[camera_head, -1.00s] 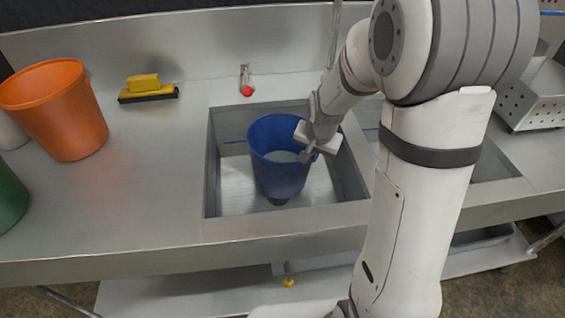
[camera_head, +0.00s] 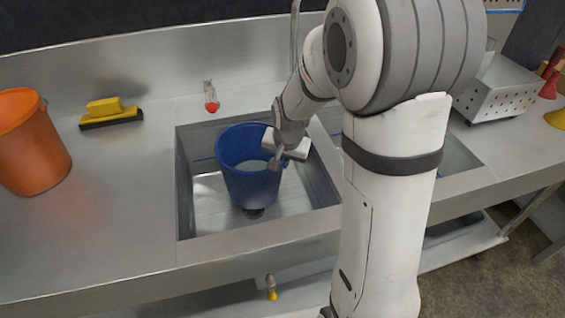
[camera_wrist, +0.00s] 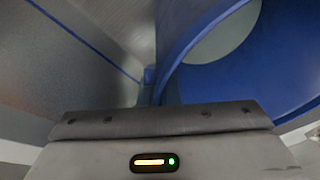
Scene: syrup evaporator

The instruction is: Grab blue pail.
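The blue pail (camera_head: 247,180) is upright and empty-looking, inside the left sink basin (camera_head: 190,215). My gripper (camera_head: 277,160) is at the right side of its rim. In the wrist view, the pail wall (camera_wrist: 205,35) runs down to my gripper's narrow fingers (camera_wrist: 158,88), which look closed together on the rim. The fingertips are partly hidden by the gripper body and the pail. I cannot tell whether the pail's bottom touches the basin floor; a dark drain shows just under it.
An orange bucket (camera_head: 30,145) and a yellow-and-black brush (camera_head: 110,113) stand on the counter at left. A red-tipped tap (camera_head: 211,100) is behind the basin. A perforated metal box (camera_head: 500,90) is at right. Basin walls surround the pail closely.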

